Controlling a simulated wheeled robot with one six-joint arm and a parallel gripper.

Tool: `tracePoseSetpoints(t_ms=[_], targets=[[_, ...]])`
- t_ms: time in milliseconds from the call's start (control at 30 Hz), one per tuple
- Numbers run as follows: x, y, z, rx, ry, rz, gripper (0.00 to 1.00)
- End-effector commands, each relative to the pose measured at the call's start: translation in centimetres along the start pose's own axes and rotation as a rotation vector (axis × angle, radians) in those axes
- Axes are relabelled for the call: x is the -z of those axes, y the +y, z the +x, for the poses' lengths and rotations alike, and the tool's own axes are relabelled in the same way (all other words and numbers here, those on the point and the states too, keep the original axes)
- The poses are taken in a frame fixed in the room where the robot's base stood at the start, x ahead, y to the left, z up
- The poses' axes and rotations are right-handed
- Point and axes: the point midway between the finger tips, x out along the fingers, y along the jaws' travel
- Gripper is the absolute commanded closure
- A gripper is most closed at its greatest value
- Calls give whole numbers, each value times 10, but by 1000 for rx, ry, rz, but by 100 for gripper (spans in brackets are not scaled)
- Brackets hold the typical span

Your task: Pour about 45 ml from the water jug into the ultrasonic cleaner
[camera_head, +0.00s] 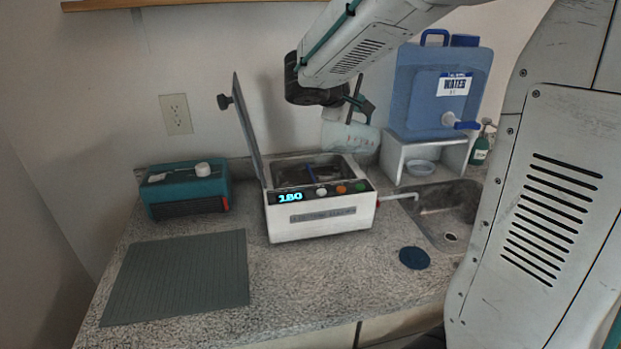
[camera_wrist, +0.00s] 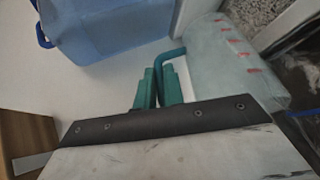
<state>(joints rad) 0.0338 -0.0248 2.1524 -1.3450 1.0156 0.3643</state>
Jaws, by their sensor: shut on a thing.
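The ultrasonic cleaner (camera_head: 320,222) is a white box on the counter with its lid (camera_head: 250,135) raised at the left and its display reading 180. Its tank is open, with a dark interior and something blue in it. My gripper (camera_head: 358,108) is shut on the handle of a clear jug (camera_head: 348,137), held above the back right of the tank. In the wrist view my gripper (camera_wrist: 157,88) grips the teal handle, and the jug (camera_wrist: 225,65) with red marks lies to its right, apparently tilted. Its water level and any stream cannot be made out.
A blue water container (camera_head: 440,95) with a tap stands on a white stand (camera_head: 395,155) at the right, a bowl (camera_head: 421,167) beneath. A sink (camera_head: 450,215), green bottle (camera_head: 481,150), dark blue disc (camera_head: 414,258), teal box (camera_head: 185,190) and grey mat (camera_head: 178,277) surround the cleaner.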

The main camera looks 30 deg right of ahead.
Motion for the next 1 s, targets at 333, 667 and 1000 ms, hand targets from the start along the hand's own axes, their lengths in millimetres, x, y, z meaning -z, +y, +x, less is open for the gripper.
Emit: tracePoseSetpoints(t_ms=[333, 667, 1000], targets=[[4, -3, -6, -49, -9, -21, 100], [6, -7, -12, -79, -18, -32, 100], [7, -7, -13, -81, -18, -33, 100]])
